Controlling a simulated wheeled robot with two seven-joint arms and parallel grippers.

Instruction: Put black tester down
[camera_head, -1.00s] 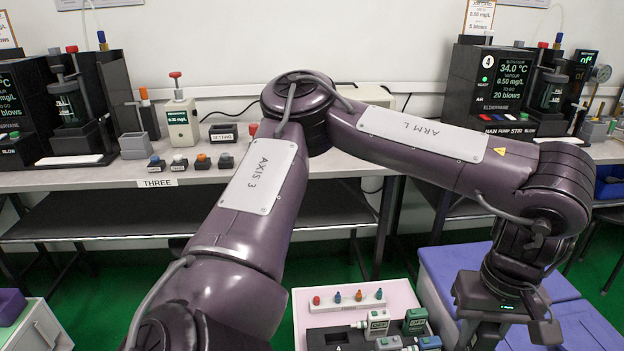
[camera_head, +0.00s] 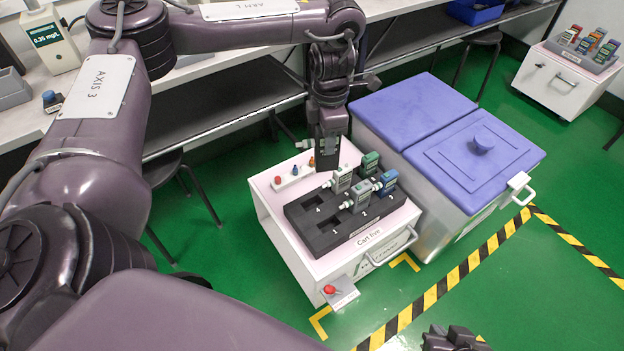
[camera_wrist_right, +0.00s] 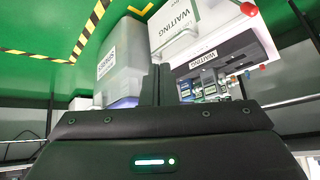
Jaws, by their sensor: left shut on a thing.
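My left gripper (camera_head: 328,158) points down over the back edge of the white cart marked Cart five. It is shut on a dark thing, probably the black tester, which I cannot tell apart from the fingers; a small grey nozzle (camera_head: 302,144) sticks out to the left. The black tray (camera_head: 305,232) on the cart has empty slots on its left side. Two grey testers (camera_head: 342,180), a green tester (camera_head: 370,163) and a blue tester (camera_head: 388,179) stand in its right part. My right gripper (camera_wrist_right: 160,85) has its fingers together and looks empty, away from the cart.
A rack with small coloured pegs (camera_head: 293,170) lies at the cart's back left. A grey cooler with a purple lid (camera_head: 480,146) stands right beside the cart. A bench (camera_head: 215,75) runs behind. Another white cart with testers (camera_head: 562,85) stands far right.

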